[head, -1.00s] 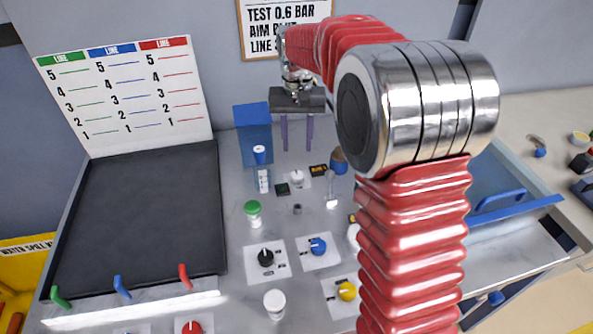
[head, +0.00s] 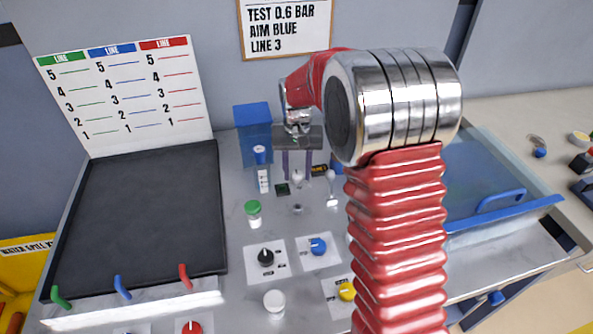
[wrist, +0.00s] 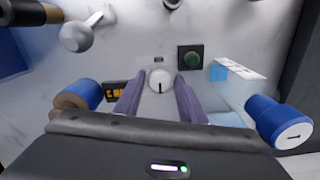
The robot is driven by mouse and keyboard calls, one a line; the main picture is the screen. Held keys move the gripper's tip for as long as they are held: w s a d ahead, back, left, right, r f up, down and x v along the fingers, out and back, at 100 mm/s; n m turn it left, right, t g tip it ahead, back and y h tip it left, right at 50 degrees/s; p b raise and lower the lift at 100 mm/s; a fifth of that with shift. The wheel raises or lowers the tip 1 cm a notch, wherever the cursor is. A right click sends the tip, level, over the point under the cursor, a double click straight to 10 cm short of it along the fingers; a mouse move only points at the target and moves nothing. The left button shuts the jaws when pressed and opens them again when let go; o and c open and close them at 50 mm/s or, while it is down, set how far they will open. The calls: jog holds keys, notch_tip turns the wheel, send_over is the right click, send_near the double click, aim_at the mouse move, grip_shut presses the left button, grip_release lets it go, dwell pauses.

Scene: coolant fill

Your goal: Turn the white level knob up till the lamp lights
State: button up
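The white level knob (head: 298,176) stands on a small white plate on the bench; in the wrist view the knob (wrist: 160,80) shows a black pointer mark toward the bottom of the picture. The lamp (head: 283,189) beside it is a dark green dome in a black square, and it looks unlit in the wrist view (wrist: 190,58). My gripper (head: 297,170) points down over the knob. In the wrist view its purple fingers (wrist: 158,82) are open on either side of the knob, with small gaps.
A small amber display (wrist: 115,92) sits beside the knob. A blue-capped tube (head: 261,170) and a brown, blue-topped cylinder (wrist: 78,97) flank the gripper.

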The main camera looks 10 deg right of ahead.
jog(key=shift+c, duration=0.5)
jog(key=c, duration=0.7)
jog(key=shift+o, duration=0.2)
jog(key=shift+m, duration=3.3)
jog(key=o, duration=0.8)
jog(key=shift+c, duration=0.2)
